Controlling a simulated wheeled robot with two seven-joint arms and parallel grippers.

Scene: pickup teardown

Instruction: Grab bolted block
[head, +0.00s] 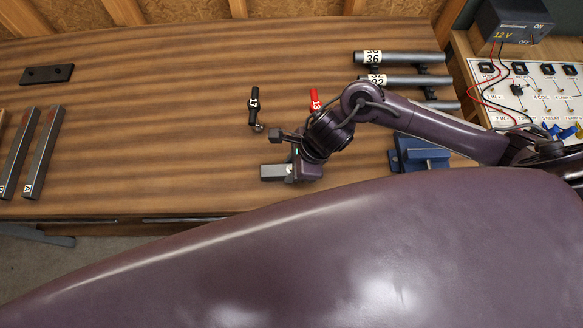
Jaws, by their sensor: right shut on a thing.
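A small grey metal block (274,172) lies near the front edge of the wooden bench, left of centre in the head view. My right gripper (293,172) comes down over its right end and is shut on it. The gripper and wrist hide that end, and I cannot see a bolt on the block. I cannot tell whether the block touches the bench. My left gripper is not in view.
On the bench (170,115), a black part tagged 17 (254,105) and a red part tagged 13 (314,100) stand behind my gripper. A blue fixture (420,156) is right. Grey bars (42,152) lie left; tagged tubes (405,58) lie back right.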

